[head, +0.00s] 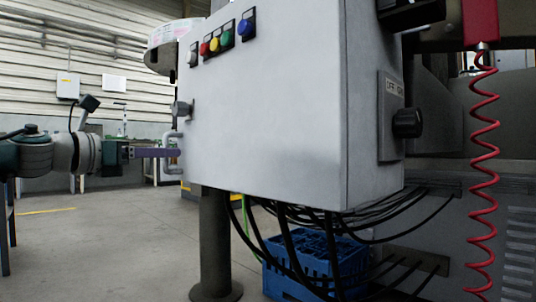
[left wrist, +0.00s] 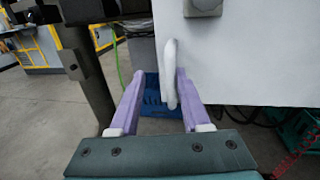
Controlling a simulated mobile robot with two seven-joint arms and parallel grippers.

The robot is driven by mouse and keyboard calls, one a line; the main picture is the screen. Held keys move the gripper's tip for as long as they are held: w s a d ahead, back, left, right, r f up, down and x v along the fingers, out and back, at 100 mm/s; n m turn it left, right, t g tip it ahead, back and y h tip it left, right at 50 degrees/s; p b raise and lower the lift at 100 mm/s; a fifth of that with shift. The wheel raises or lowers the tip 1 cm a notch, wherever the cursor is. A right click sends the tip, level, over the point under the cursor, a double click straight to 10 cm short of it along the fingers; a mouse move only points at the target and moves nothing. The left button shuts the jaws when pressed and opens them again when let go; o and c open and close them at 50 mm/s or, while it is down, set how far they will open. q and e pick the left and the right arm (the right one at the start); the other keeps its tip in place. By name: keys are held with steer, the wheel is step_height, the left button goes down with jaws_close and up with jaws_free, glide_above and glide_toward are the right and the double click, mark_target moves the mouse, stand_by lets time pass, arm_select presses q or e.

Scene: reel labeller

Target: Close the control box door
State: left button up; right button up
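The control box (head: 375,175) is a light grey cabinet. Its door (head: 270,120) carries a row of coloured buttons, a small knob (head: 181,108) and a pale bar handle (head: 171,153) at its left edge. No gap shows around the door, but I cannot tell whether it is fully shut. My left gripper (head: 160,152) comes in from the left at the handle. In the left wrist view, my left gripper (left wrist: 156,92) has its purple fingers spread, with the handle (left wrist: 170,75) between them, nearer the right finger. My right gripper is not in view.
A dark post (head: 215,240) stands below the box. Black cables (head: 330,235) hang under it over a blue crate (head: 310,265). A red coiled hose (head: 484,150) hangs at the right. The floor at the left is open.

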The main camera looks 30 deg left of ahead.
arm_select(q)
steer(key=shift+r, duration=0.15)
steer(key=shift+s, duration=0.1)
steer(key=s+a+p, duration=0.1)
steer(key=s+p, duration=0.2)
steer(key=s, duration=0.6)
steer(key=shift+s+a, duration=0.2)
steer(key=shift+s, duration=0.15)
stand_by(0.7)
